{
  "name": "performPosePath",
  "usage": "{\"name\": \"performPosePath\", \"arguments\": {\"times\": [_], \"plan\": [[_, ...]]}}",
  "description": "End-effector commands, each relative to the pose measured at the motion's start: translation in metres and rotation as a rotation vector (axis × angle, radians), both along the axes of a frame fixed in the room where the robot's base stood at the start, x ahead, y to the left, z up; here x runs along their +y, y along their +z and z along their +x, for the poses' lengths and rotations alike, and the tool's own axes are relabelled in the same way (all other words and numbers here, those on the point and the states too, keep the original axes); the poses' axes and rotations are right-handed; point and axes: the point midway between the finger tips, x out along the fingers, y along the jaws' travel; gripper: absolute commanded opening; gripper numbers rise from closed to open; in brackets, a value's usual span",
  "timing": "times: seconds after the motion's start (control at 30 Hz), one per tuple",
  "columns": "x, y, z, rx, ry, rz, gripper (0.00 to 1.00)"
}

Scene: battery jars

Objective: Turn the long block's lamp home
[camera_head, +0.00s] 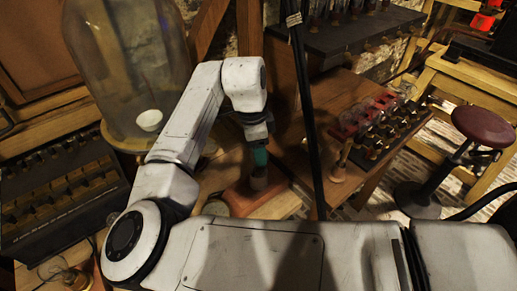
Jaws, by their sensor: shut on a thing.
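My gripper (260,160) points down in the middle of the view, over a reddish wooden block (243,203) on the wooden tabletop. A teal part shows at the end of my wrist, with a short greyish upright piece just below it. The gripper is shut on this piece at the block. My fingers are small and dark here, so I cannot make out the exact contact or how far the piece is turned. No lamp can be clearly told apart at the grip.
A large glass jar (112,50) with a white cup (149,120) stands left of my arm. A dark slotted rack (60,190) is at far left. At right is a row of red-topped glass pieces (365,115), a dark pole (306,100) and a round stool (480,125).

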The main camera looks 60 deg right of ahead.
Motion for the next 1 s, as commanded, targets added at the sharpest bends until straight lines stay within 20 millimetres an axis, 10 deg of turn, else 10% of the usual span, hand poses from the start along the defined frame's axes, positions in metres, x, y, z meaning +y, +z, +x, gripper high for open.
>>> {"name": "performPosePath", "arguments": {"times": [0.93, 0.97, 1.0], "plan": [[0.0005, 0.0, 0.0002, 0.0, -0.489, 0.001, 0.19], [0.0005, 0.0, 0.0002, 0.0, -0.488, 0.001, 0.56], [0.0005, 0.0, 0.0002, 0.0, -0.488, 0.001, 0.6]]}}
